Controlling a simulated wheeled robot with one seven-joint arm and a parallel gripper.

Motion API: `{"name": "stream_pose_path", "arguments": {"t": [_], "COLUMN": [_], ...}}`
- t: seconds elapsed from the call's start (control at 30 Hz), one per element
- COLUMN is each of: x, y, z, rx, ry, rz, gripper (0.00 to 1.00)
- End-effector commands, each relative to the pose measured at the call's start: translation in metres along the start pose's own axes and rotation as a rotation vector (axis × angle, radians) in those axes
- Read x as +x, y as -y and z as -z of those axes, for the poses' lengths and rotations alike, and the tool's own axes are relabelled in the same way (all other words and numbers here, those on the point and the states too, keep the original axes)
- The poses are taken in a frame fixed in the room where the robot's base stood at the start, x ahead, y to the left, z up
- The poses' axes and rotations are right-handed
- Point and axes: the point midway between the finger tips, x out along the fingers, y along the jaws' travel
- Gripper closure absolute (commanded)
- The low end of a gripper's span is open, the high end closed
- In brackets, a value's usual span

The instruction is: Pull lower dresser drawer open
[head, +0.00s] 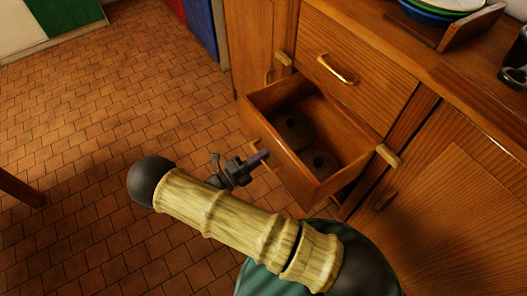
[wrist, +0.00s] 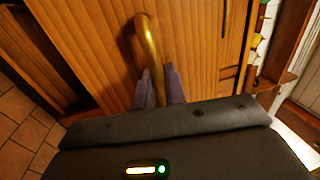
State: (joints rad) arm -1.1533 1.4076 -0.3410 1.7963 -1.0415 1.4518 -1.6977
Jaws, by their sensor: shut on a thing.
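The lower dresser drawer (head: 292,172) stands pulled out from the wooden dresser in the head view, with its inside showing. Two dark round things (head: 320,164) lie in it. My gripper (head: 263,156) is at the drawer's front face. In the wrist view, my gripper (wrist: 158,90) is shut on the brass drawer handle (wrist: 149,45), with the purple-grey fingers on either side of it. In the head view the handle is partly hidden by the gripper.
The closed upper drawer (head: 355,70) is above. A closed cupboard door (head: 465,185) is at the right. Dishes (head: 445,8) and a wooden rack (head: 470,25) stand on the dresser top. The tiled floor (head: 110,110) at the left is largely clear.

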Motion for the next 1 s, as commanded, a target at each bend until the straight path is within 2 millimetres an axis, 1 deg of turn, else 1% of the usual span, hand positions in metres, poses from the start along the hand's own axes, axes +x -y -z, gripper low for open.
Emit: {"name": "stream_pose_path", "arguments": {"t": [0.37, 0.4, 0.47, 0.5, 0.87, 1.0], "x": [-0.0012, -0.0012, -0.0011, -0.0011, -0.0007, -0.0043], "y": [-0.0015, -0.0015, -0.0014, -0.0013, -0.0003, 0.0000], "z": [0.0009, 0.0009, 0.0008, 0.0007, 0.0003, 0.0001], "rx": [-0.002, -0.002, -0.002, -0.002, -0.001, 0.000], "ry": [-0.005, -0.005, -0.004, -0.004, -0.004, -0.003], "rz": [-0.003, -0.004, -0.003, -0.003, -0.001, -0.001], "gripper": [1.00, 0.86, 0.74, 0.70, 0.70, 0.70]}}
